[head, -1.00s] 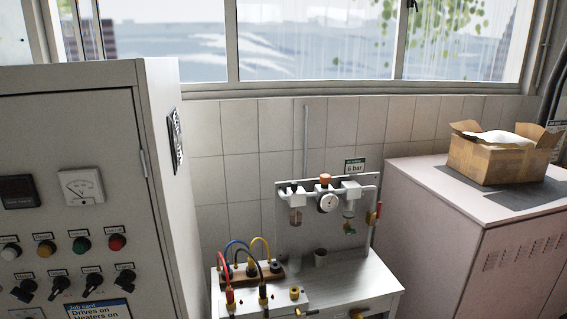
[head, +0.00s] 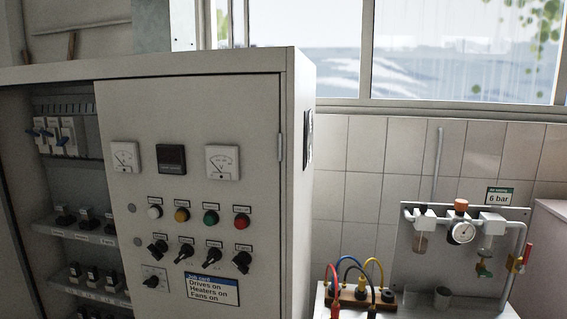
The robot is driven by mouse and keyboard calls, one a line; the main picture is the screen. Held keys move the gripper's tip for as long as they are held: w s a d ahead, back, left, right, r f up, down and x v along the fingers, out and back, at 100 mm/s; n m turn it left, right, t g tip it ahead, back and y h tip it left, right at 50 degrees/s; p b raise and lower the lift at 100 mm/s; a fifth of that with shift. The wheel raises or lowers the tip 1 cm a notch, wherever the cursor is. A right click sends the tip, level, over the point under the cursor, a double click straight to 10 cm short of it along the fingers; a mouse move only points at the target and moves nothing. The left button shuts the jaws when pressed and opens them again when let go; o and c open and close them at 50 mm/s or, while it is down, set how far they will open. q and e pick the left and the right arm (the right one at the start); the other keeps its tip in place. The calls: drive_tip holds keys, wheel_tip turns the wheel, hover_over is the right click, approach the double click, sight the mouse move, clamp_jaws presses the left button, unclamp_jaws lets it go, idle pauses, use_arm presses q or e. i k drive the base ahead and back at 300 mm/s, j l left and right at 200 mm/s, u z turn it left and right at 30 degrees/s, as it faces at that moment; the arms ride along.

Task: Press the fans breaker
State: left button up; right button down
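Several white breakers (head: 56,136) with blue levers sit in a row at the upper part of the open left bay of the grey cabinet (head: 255,150). Their labels are too small to read, so I cannot tell which is the fans breaker. A job card (head: 211,289) on the cabinet's front panel reads "Drives on, Heaters on, Fans on". Rows of dark devices (head: 86,218) with small labels sit on rails below the breakers. Neither of my grippers is in view.
The front panel carries meters (head: 222,162), coloured buttons (head: 210,218) and black rotary switches (head: 212,257). To the right stand a bench with coloured cables (head: 352,285) and an air unit with a gauge (head: 461,232). A window is behind.

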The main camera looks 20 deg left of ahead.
sight(63, 141)
drive_tip(key=u, duration=2.1)
